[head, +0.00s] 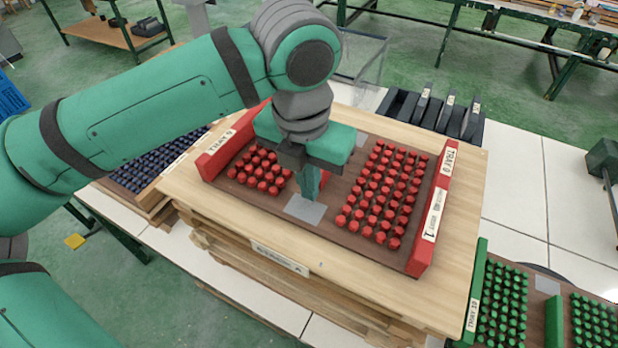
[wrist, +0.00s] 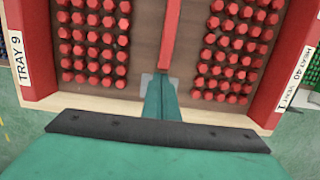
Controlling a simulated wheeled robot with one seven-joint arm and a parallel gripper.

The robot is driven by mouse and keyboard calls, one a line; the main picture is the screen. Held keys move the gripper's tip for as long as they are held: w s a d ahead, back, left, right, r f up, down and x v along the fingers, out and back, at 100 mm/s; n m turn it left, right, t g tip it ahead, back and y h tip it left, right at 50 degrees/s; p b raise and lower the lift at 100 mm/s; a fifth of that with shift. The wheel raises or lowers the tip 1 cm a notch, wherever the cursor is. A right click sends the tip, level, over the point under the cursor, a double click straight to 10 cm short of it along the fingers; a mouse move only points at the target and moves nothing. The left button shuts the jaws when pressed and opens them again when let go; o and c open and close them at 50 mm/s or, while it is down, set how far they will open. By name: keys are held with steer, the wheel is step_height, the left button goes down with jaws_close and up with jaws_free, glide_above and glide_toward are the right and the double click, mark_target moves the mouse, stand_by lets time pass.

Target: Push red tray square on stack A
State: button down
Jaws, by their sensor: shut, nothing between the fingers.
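The red tray (head: 372,242) lies on the light wooden top of a stack (head: 195,190). It has red end walls, a brown floor and rows of red pieces on both sides. In the wrist view the red tray (wrist: 40,75) fills most of the picture, with a red bar running up its middle. My gripper (head: 312,196) is shut and empty, pointing down over the middle of the tray beside a grey patch. Its fingers also show in the wrist view (wrist: 161,78). Whether the fingertips touch the tray I cannot tell. The label on the stack's front is too small to read.
A tray of dark blue pieces (head: 135,170) stands at the left. A tray of green pieces (head: 478,290) stands at the lower right. Black bins (head: 432,112) sit behind on the white table (head: 520,205), which has free room at the right.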

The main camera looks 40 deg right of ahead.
steer(key=shift+s+d+f, duration=0.1)
steer(key=shift+f, duration=0.5)
steer(key=shift+w+d, duration=0.3)
steer(key=shift+d, duration=0.35)
steer(key=shift+a, duration=0.15)
steer(key=shift+s+a+f, duration=0.1)
steer(key=shift+s+a, duration=0.2)
steer(key=shift+a, duration=0.3)
step_height(320, 180, up, 9)
stand_by(0.5)
steer(key=shift+d, duration=0.1)
stand_by(0.4)
